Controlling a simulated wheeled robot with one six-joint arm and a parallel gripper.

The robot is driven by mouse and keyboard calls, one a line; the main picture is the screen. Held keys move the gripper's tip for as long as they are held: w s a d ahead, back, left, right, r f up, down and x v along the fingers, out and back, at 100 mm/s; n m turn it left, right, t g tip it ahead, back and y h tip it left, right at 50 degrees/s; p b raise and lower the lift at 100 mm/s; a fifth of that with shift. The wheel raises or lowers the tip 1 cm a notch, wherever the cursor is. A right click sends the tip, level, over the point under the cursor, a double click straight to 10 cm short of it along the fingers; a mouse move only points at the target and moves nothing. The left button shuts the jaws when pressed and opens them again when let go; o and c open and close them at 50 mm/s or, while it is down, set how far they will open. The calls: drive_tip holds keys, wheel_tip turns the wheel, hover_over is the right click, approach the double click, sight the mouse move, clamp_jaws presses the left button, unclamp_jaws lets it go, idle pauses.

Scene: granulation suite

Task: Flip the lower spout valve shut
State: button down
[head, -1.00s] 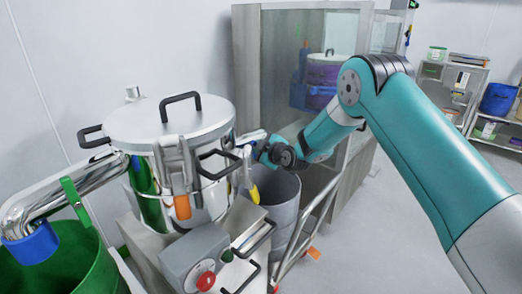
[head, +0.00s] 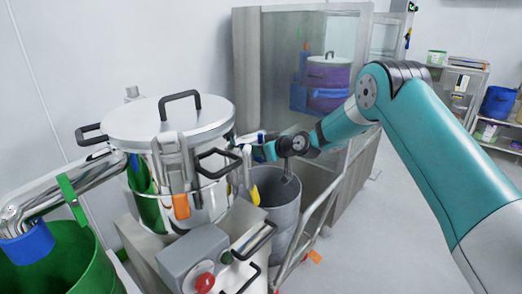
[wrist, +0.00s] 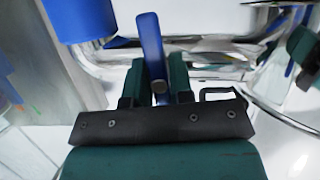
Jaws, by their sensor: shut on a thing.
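The lower spout valve's blue lever (wrist: 151,45) stands upright between the two dark green fingers of my gripper (wrist: 159,72) in the wrist view. The fingers are shut on it, and its upper part sticks out beyond them. A blue collar (wrist: 82,18) is at the upper left of that view. In the head view my gripper (head: 243,150) is at the right side of the steel vessel (head: 205,195), above the grey drum. The lever and fingertips are too small and partly hidden there to tell apart.
The vessel has a lid with a black handle (head: 180,97). A grey drum (head: 283,215) stands below my wrist, and a glazed cabinet (head: 262,70) is behind it. A grey control box with a red button (head: 204,282) is in front. The floor at right is clear.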

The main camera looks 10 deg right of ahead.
drive_tip(key=shift+d+r, duration=0.15)
idle(0.3)
drive_tip(key=c, duration=1)
unclamp_jaws()
drive_tip(key=shift+c, duration=0.2)
drive_tip(key=v, duration=1.7)
drive_tip(key=shift+d, duration=0.25)
